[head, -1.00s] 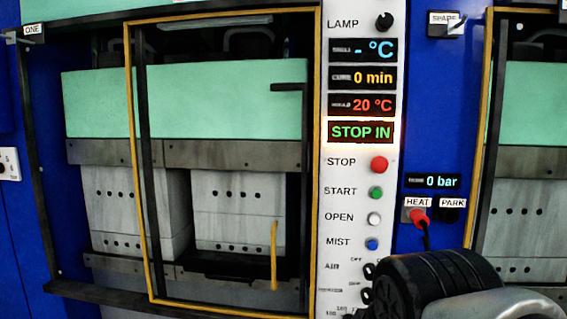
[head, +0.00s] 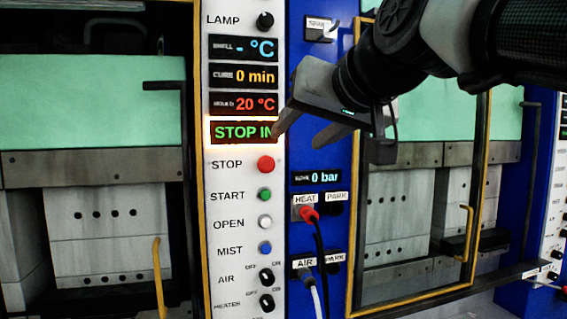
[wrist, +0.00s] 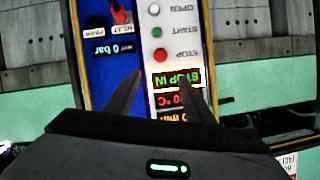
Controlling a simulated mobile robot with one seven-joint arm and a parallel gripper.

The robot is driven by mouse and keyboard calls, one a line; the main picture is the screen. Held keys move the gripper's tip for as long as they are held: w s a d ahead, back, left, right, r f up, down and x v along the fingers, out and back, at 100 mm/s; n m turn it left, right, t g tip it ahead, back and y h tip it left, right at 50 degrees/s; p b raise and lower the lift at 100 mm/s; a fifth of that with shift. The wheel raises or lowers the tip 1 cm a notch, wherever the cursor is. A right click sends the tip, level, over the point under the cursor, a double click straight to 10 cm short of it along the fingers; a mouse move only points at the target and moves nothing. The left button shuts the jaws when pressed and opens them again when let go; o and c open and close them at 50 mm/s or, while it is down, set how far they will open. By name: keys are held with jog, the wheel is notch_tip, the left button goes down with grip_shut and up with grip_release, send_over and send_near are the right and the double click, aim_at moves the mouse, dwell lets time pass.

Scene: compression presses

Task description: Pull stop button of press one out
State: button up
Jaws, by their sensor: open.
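The red stop button (head: 266,164) sits beside the STOP label on the white control panel (head: 219,285). Above it the lit display (head: 240,132) reads "STOP IN" in green. My gripper (head: 298,138) is open and empty in front of the panel's right edge, above and to the right of the button in the head view. One fingertip overlaps the display's right end. In the wrist view, which is upside down, the red button (wrist: 161,55) lies just beyond and between the two spread fingertips, apart from them.
A green start button (head: 264,194), a white open button (head: 264,221) and a blue mist button (head: 265,248) sit below. A red HEAT plug (head: 309,213) and AIR hose hang at the right. Yellow-framed press doors flank the panel.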

aim_at(268, 162)
jog(key=p+x, duration=0.1)
jog(key=x, duration=1.5)
jog(key=shift+w+a+f, duration=0.15)
jog(key=shift+w+f, duration=0.1)
jog(key=shift+f, duration=0.05)
jog(key=shift+c, duration=0.3)
